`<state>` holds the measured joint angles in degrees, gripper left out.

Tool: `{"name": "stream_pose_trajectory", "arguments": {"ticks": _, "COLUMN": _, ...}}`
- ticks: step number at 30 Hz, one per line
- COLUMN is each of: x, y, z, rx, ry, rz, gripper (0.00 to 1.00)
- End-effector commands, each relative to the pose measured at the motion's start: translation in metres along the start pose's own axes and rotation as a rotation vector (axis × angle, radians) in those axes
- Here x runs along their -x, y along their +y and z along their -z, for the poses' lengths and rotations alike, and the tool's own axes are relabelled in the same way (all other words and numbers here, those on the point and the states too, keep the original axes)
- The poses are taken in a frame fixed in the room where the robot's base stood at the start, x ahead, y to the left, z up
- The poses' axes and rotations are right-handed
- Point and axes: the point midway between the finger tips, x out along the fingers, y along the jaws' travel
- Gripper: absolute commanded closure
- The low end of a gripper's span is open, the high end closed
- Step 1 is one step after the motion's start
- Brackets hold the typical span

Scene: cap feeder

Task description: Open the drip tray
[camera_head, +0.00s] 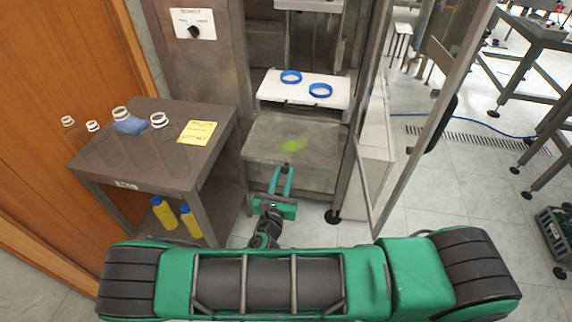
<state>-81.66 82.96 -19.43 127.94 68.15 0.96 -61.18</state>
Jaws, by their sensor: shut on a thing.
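The drip tray (265,140) is a flat grey metal tray low in the machine, below and in front of a white plate. A yellow-green patch (293,145) lies on it. Much of its upper surface shows in front of the plate. My gripper (285,170) is green and reaches the middle of the tray's front edge from the near side. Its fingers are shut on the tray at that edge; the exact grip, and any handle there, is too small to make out.
The white plate (270,97) carries two blue rings (291,77). A side table (130,165) at left holds clear bottles and a yellow note (197,132); yellow bottles (163,213) stand below. An open glass door (400,150) stands at right.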

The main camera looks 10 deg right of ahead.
Motion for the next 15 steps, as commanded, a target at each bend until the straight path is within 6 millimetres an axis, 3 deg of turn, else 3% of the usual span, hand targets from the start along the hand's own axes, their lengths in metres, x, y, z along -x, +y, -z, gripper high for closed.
{"name": "stream_pose_trajectory", "arguments": {"ticks": 5, "x": 0.0119, "y": 0.0018, "z": 0.0002, "rx": -0.004, "ry": 0.001, "rz": -0.003, "gripper": 1.00}}
{"name": "stream_pose_trajectory", "arguments": {"ticks": 15, "x": 0.0135, "y": 0.0014, "z": 0.0001, "rx": -0.004, "ry": 0.001, "rz": -0.003, "gripper": 1.00}}
